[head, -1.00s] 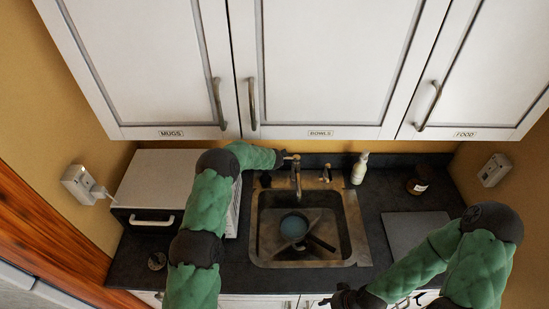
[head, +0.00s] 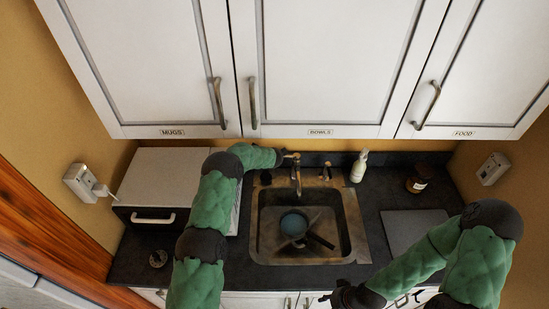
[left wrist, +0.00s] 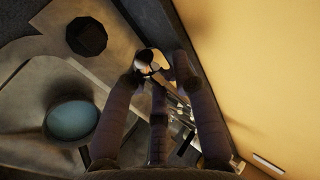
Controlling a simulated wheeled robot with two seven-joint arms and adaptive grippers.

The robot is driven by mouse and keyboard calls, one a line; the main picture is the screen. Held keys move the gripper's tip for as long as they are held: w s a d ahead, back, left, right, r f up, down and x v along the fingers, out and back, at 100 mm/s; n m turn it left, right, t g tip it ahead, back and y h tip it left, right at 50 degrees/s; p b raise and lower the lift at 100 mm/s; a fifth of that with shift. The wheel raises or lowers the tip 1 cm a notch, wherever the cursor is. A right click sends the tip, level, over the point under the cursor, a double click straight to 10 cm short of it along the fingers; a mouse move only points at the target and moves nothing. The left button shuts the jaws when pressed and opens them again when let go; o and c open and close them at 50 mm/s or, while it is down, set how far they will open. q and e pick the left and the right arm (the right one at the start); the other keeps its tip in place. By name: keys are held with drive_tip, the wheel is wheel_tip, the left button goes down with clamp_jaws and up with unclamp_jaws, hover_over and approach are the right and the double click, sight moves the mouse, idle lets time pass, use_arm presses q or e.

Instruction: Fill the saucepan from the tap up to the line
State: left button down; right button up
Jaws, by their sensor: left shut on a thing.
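The saucepan (head: 294,223) stands in the sink, its dark handle pointing to the lower right. Its round inside looks blue-grey; it also shows at the left of the left wrist view (left wrist: 72,120). I cannot make out a fill line or a water stream. The tap (head: 297,180) rises behind the sink, its spout over the basin. My left gripper (left wrist: 160,70) is shut on the left tap handle (left wrist: 147,62) at the back of the sink. My right gripper (head: 335,297) is in front of the counter, away from the sink; its fingers are too small to read.
The sink (head: 262,225) is set in a dark counter. A white box-shaped appliance (head: 165,172) stands to its left. Wall cupboards (head: 330,70) hang above.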

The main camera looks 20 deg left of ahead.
use_arm(q)
drive_tip(key=shift+w+r+b, duration=0.15)
drive_tip(key=shift+b, duration=0.3)
drive_tip(key=shift+d+r+y+b, duration=0.15)
drive_tip(key=shift+r+y+b, duration=0.15)
drive_tip(key=shift+b, duration=0.1)
drive_tip(key=c, duration=1)
unclamp_jaws()
drive_tip(key=shift+c, duration=0.2)
drive_tip(key=v, duration=1.2)
drive_tip(key=shift+w, duration=0.1)
